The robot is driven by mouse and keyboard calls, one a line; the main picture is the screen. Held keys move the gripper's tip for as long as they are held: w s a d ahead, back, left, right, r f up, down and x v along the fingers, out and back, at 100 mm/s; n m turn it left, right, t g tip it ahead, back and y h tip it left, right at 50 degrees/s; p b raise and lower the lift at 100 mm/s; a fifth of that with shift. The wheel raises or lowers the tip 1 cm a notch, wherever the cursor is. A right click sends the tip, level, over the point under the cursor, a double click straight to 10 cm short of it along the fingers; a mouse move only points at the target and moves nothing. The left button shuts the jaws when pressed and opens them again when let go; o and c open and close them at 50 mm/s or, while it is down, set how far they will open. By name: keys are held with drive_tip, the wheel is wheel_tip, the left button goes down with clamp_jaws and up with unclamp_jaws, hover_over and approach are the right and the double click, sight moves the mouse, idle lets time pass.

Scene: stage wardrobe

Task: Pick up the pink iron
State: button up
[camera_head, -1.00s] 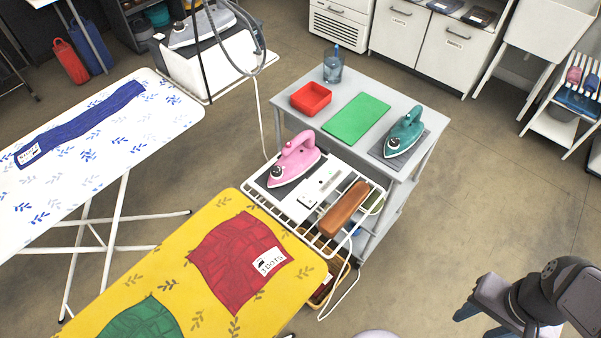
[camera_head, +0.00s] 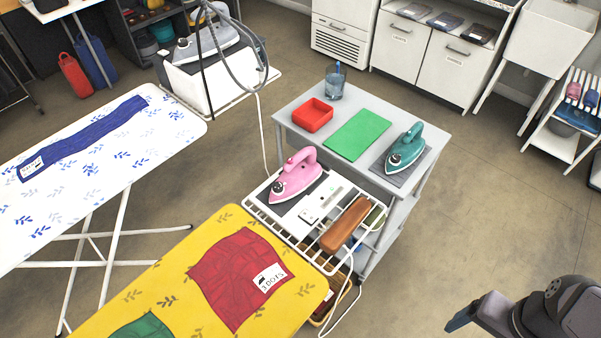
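The pink iron (camera_head: 296,176) stands on a dark pad on the white wire rack (camera_head: 258,213) at the end of the yellow ironing board. Its handle is on top and its tip points to the lower left. My gripper (camera_head: 462,318) is at the lower right, well apart from the iron, over bare floor. Only part of it shows, and I cannot tell whether its fingers are open or shut.
A white power strip (camera_head: 318,204) and a brown wooden block (camera_head: 345,224) lie beside the pink iron. The grey cart (camera_head: 290,106) behind bears a teal iron (camera_head: 405,147), green mat (camera_head: 357,134), red tray (camera_head: 312,115) and glass (camera_head: 334,82). The yellow board (camera_head: 165,290) is in front.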

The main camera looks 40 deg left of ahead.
drive_tip(key=w+a+r+n+t, duration=0.2)
drive_tip(key=w+a+r+n, duration=0.1)
drive_tip(key=w+a+n, duration=1.65)
drive_tip(key=n+t+y, duration=0.2)
drive_tip(key=n+t, duration=0.1)
drive_tip(key=n, duration=1.2)
hover_over(307, 173)
drive_tip(key=d, duration=0.1)
wheel_tip(307, 173, down, 2)
drive_tip(key=shift+s+f, duration=0.1)
drive_tip(key=shift+f, duration=0.1)
drive_tip(key=shift+s+a+f+n, duration=0.15)
drive_tip(key=shift+s+a+n, duration=0.2)
drive_tip(key=shift+s, duration=0.1)
drive_tip(key=shift+x, duration=1.05)
drive_tip(key=shift+p, duration=0.3)
